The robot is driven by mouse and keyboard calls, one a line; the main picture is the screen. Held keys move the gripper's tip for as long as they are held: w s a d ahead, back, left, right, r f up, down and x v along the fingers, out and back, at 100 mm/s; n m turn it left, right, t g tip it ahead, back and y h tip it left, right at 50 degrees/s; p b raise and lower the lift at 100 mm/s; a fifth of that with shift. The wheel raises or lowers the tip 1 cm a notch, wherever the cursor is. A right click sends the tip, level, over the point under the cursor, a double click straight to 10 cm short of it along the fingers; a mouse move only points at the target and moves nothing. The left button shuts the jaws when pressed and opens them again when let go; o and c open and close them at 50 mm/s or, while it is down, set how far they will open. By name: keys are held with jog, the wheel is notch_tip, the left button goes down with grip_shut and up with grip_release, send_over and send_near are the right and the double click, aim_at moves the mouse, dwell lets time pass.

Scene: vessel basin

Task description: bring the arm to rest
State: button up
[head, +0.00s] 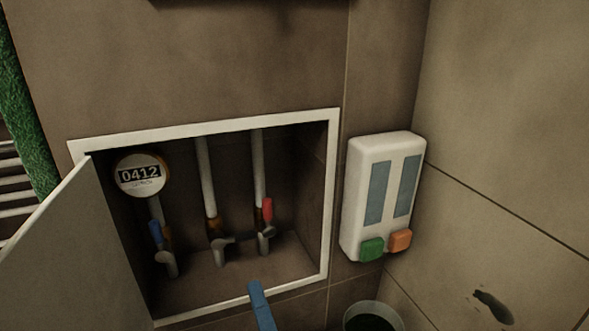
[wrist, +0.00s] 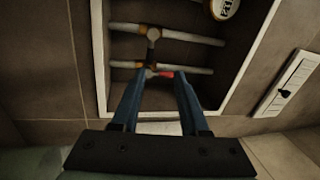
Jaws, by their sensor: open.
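My gripper shows in the head view as a blue finger (head: 262,305) at the bottom, in front of the lower frame edge of a wall recess. In the wrist view my gripper (wrist: 159,76) is open, its two blue fingers apart and pointing into the recess. Nothing is held between them. In the head view the red handle (head: 267,209) stands upright on the right pipe, above the finger.
The white-framed recess (head: 332,200) also holds a meter (head: 140,175) reading 0412, a blue handle (head: 155,234) and a middle valve (head: 220,242). Its door (head: 70,260) hangs open at left. A dispenser (head: 383,195) hangs at right, above a bin (head: 372,312).

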notch_tip(320, 180, up, 14)
jog(key=w+n+t+p, duration=0.2)
jog(key=n, duration=0.4)
jog(key=s+d+r+n+t+h+p, duration=0.1)
jog(key=s+r+n+t+h, duration=0.1)
jog(key=r, duration=0.7)
jog(key=s+d+r+n+t+h+p, duration=0.1)
jog(key=s+d+r+n+t+h, duration=0.1)
jog(key=r, duration=0.7)
jog(key=s+d+r+n+t+h+p, duration=0.1)
jog(key=r+h, duration=0.3)
jog(key=r, duration=0.5)
jog(key=shift+s+d+r+n+t+p, duration=0.35)
jog(key=shift+s+n+t, duration=0.25)
jog(key=shift+s+t, duration=0.25)
jog(key=shift+f, duration=0.15)
